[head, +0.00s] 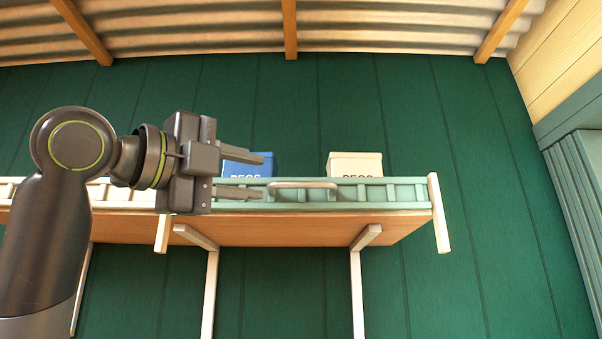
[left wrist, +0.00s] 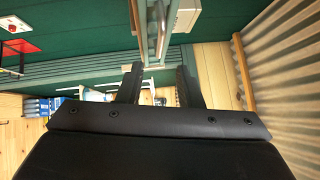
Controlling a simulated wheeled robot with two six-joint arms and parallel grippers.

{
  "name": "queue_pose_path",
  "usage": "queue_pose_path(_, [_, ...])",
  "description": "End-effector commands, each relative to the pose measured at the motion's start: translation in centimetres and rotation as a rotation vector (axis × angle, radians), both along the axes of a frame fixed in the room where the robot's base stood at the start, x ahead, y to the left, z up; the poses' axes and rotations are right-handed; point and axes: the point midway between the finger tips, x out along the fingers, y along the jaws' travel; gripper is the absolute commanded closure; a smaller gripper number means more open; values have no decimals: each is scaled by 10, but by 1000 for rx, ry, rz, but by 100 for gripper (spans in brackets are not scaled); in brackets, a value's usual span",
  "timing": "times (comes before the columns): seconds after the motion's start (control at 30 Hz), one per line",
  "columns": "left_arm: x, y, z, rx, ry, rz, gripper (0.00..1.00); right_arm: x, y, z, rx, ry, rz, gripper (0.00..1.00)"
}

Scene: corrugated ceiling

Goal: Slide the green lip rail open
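The green lip rail (head: 350,193) runs along the front right of a high wooden shelf (head: 300,231), with pale slats and a bar handle (head: 302,185) near its middle. A cream rail section (head: 110,193) continues to the left, partly hidden by my arm. My left gripper (head: 262,176) is open and empty, its fingers pointing right, with the tips a little left of the handle in the picture. The left wrist view also shows its two spread fingers (left wrist: 158,76), with the rail (left wrist: 143,30) beyond them. Contact with the handle cannot be told. My right gripper is out of view.
A blue box (head: 250,159) and a cream box (head: 355,165) stand on the shelf behind the rail. A pale end post (head: 438,213) stands at the shelf's right end. Brackets and legs (head: 357,290) hold the shelf from below. The space right of the shelf is clear.

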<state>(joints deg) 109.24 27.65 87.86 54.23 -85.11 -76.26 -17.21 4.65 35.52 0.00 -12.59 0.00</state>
Motion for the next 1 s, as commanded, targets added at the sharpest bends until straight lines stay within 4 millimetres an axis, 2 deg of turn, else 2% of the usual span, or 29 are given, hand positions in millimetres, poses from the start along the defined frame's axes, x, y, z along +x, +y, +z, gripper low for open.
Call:
queue_pose_path(0.03, [9, -10, 6, 1, 6, -4, 67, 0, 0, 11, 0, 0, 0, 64])
queue_pose_path(0.1, [19, -21, 8, 0, 5, -4, 67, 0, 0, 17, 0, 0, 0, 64])
queue_pose_path(0.43, [62, -63, 15, -1, 4, -1, 67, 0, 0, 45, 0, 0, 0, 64])
queue_pose_path(0.63, [73, -74, 15, 0, 1, 1, 67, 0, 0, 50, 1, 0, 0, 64])
queue_pose_path(0.93, [74, -75, 14, -1, 1, 1, 67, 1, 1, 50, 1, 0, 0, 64])
queue_pose_path(1.0, [74, -75, 14, -1, 1, 1, 77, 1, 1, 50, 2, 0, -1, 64])
